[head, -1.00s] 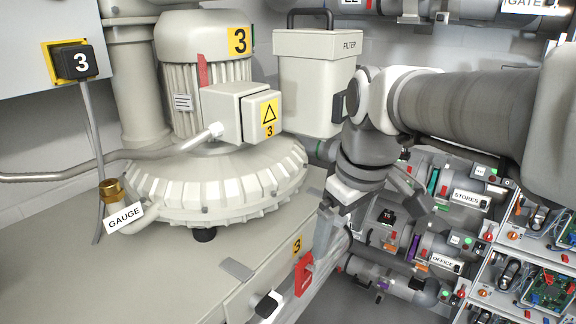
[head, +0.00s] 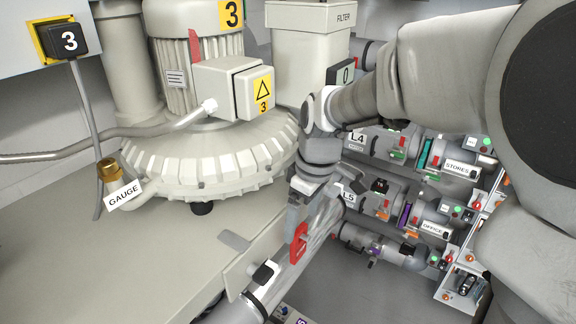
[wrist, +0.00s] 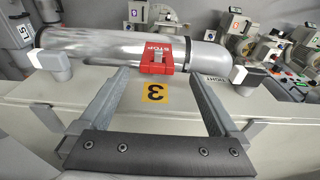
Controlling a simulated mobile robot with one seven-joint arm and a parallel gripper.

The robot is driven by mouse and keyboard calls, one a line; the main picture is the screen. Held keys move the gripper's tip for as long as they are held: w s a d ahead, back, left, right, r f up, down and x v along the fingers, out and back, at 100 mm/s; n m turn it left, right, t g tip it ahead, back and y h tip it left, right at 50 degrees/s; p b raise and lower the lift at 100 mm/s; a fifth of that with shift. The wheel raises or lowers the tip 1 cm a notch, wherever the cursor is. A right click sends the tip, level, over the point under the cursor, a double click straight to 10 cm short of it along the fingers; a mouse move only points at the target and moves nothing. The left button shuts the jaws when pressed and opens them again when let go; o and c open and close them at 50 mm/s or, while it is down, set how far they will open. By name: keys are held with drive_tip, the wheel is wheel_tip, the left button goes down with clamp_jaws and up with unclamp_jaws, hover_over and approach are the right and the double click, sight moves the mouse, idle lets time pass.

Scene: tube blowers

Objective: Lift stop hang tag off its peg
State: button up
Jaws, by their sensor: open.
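My gripper (wrist: 159,73) is open, with one finger to each side of the tag and a gap between. It is empty. In the head view my gripper (head: 310,222) points down at the tag, and its fingers partly overlap there. I cannot tell whether the fingers reach the tag's depth.
A grey pipe (wrist: 95,47) runs behind the tag. Pipes and OFFICE and STORES units (head: 436,228) fill the lower right.

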sight(301, 231)
drive_tip(key=f, duration=0.6)
drive_tip(key=shift+w+a+f, duration=0.15)
drive_tip(key=shift+w+f, duration=0.1)
drive_tip(key=shift+w, duration=0.1)
drive_tip(key=c, duration=1.4)
